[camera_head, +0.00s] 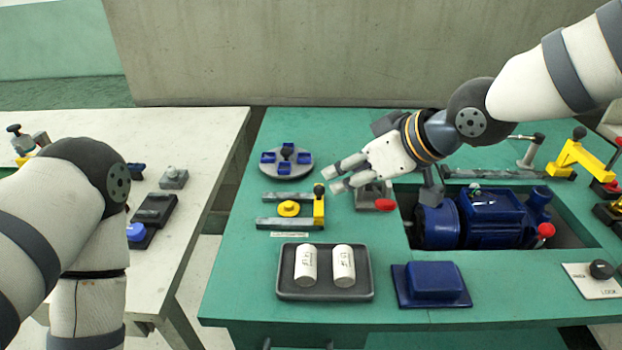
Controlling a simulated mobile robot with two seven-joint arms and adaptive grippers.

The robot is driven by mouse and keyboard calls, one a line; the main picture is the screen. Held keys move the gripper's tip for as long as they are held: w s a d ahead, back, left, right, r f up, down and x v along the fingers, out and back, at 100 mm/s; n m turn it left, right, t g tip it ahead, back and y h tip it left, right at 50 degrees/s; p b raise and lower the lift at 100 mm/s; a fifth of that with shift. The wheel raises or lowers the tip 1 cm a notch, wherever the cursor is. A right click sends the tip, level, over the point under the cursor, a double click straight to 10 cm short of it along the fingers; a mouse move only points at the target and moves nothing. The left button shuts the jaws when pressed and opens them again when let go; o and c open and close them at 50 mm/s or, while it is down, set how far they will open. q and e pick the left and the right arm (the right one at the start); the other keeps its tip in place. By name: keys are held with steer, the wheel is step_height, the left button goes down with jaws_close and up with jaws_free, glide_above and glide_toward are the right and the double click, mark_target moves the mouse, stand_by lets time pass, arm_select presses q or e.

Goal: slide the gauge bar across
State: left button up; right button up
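The gauge bar (319,207) is a short yellow bar with a dark knob on its far end. It lies across the right ends of two grey parallel rails (282,223) on the green bench. A yellow disc (288,208) sits between the rails, left of the bar. My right gripper (335,179) reaches in from the right, its two fingertips apart and nothing seen between them.
A round grey fixture (287,164) with blue blocks stands behind the rails. A dark tray (325,294) with two white cylinders lies in front. A blue block (431,285) is right of the tray. A blue pump (490,218) sits in a recess at right.

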mark_target(320, 187)
steer(key=x, duration=0.5)
steer(key=b+x, duration=0.1)
steer(key=x, duration=0.4)
steer(key=shift+s+d+f, duration=0.15)
steer(key=shift+s+f, duration=0.1)
steer(key=shift+w+f, duration=0.15)
steer(key=shift+w, duration=0.1)
arm_select(q)
steer(key=shift+s+f+g, duration=0.5)
steer(key=shift+s+f, duration=0.6)
steer(key=shift+s, duration=0.05)
arm_select(e)
jaws_close()
arm_select(q)
steer(key=shift+s, duration=0.1)
arm_select(e)
steer(key=shift+a, duration=0.25)
